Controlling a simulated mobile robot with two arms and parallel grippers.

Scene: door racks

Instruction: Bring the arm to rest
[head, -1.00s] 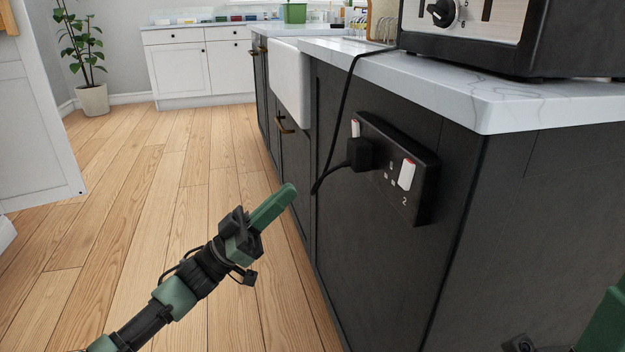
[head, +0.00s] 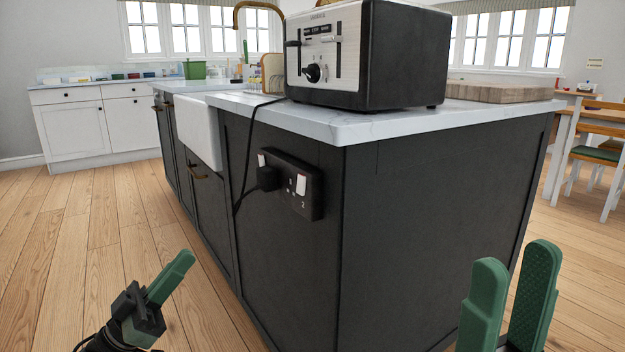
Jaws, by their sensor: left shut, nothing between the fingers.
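My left gripper (head: 176,276) shows at the lower left of the head view, over the wooden floor. Its green fingers are together, with nothing held. It is apart from the dark island. My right gripper (head: 512,282) stands at the lower right, in front of the island's end panel. Its two green fingers point up with a gap between them, and the gap is empty. The rest of both arms is mostly out of view.
The dark kitchen island (head: 290,250) fills the middle. A socket (head: 292,183) with a black plug is on its side. A toaster (head: 370,55) and a wooden board (head: 498,92) are on the worktop. A table and chair (head: 596,160) stand at right. The left floor is clear.

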